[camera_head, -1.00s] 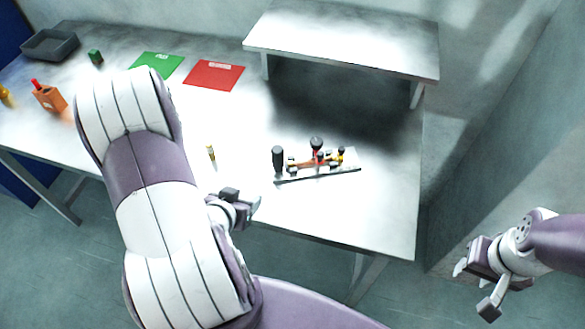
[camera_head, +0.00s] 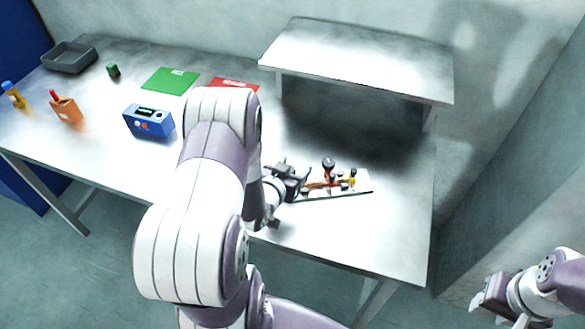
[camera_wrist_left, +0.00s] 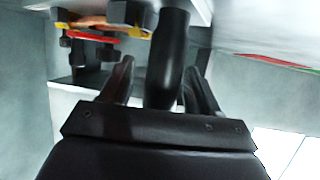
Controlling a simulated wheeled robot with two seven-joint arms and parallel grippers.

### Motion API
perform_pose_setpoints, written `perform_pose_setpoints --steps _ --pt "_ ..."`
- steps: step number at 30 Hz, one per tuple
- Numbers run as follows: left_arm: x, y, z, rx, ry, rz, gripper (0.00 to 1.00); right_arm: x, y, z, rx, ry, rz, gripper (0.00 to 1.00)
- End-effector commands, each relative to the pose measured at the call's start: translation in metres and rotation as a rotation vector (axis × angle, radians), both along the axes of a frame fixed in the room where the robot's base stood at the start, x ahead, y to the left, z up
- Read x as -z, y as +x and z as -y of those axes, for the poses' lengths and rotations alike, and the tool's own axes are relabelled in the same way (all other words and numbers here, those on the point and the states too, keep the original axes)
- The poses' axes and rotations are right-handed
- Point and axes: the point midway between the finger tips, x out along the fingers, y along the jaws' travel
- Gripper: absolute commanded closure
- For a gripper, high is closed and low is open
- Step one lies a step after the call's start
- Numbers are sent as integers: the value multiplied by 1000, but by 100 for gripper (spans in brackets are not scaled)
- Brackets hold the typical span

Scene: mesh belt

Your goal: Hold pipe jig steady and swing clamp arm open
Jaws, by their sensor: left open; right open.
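The pipe jig is a flat pale plate (camera_head: 352,189) near the table's front right, carrying a red-and-orange clamp arm (camera_head: 322,184) with a black knob (camera_head: 328,163). My left gripper (camera_head: 296,180) is open at the jig's left end. In the left wrist view a thick black upright post (camera_wrist_left: 170,62) stands between its open fingers (camera_wrist_left: 160,82), with a gap visible on the right; contact is unclear on the left. The red and yellow clamp parts (camera_wrist_left: 98,30) show at upper left there. My right gripper (camera_head: 484,308) is open and empty, off the table at lower right.
A raised shelf (camera_head: 360,60) stands behind the jig. A blue box with a display (camera_head: 148,120), green mat (camera_head: 170,80), red mat (camera_head: 234,84), orange holder (camera_head: 66,110), green block (camera_head: 113,70) and grey tray (camera_head: 69,58) lie left. My left arm covers the front middle.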

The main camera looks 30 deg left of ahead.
Motion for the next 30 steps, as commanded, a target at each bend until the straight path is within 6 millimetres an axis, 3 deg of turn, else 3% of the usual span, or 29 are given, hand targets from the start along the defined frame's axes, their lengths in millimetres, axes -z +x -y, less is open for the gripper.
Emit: perform_pose_setpoints --steps 8,13,15,16,18,30 --pt "1 2 0 0 0 0 42 0 0 0 0 0 0 57" --pt "0 1 0 0 0 0 97 0 0 0 0 0 0 57" --pt "0 1 0 0 0 0 100 0 0 0 0 0 0 57" --pt "0 1 0 0 0 0 58 0 0 0 0 0 0 57" --pt "1 1 0 0 0 0 39 0 0 0 0 0 0 57" --pt "1 1 0 -1 0 0 39 0 0 0 0 0 0 57"
